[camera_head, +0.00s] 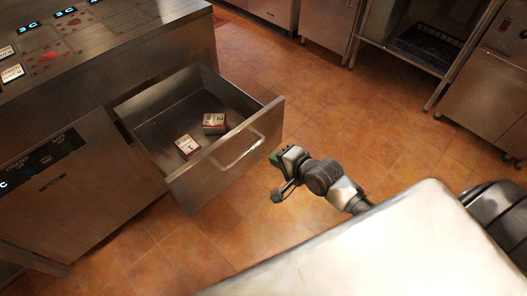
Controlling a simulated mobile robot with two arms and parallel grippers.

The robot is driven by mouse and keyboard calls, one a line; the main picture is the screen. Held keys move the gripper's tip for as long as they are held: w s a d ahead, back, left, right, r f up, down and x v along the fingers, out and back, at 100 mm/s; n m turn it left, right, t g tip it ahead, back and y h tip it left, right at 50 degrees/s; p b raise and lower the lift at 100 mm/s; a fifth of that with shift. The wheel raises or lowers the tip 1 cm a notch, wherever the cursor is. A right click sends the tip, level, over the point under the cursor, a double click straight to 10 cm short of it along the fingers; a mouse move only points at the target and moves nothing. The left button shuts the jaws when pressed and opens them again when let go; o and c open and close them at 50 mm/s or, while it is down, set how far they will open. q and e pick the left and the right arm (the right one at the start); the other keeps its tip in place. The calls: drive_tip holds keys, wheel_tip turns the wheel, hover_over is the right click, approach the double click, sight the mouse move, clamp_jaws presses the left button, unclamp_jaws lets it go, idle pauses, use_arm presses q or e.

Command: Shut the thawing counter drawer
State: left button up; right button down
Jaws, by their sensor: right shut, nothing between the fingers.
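The thawing counter drawer (222,163) is a steel drawer pulled well out from the counter (95,110). Its front panel has a bar handle (241,152) and faces the lower right. Two small red and white boxes lie inside, one box (214,122) further back and another box (188,146) nearer the left. My right gripper (275,178) is just to the right of the drawer front, beside the handle, with a small gap of floor seen between them. My left gripper is not in view.
The tiled floor (350,130) is clear to the right of the drawer. Steel cabinets (331,25) and a rack with a dark crate (428,46) stand along the far side. The counter top carries several small lit displays (65,12).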

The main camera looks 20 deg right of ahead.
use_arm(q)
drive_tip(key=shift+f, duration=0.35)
use_arm(e)
drive_tip(key=shift+w+r+x, duration=0.1)
drive_tip(key=shift+r+x, duration=0.05)
drive_tip(key=shift+x, duration=0.75)
drive_tip(key=shift+w+r+x, duration=0.1)
drive_tip(key=shift+r+x, duration=0.05)
drive_tip(key=shift+x, duration=0.75)
drive_tip(key=shift+w+r+x, duration=0.1)
drive_tip(key=shift+r+x, duration=0.05)
drive_tip(key=shift+x, duration=0.75)
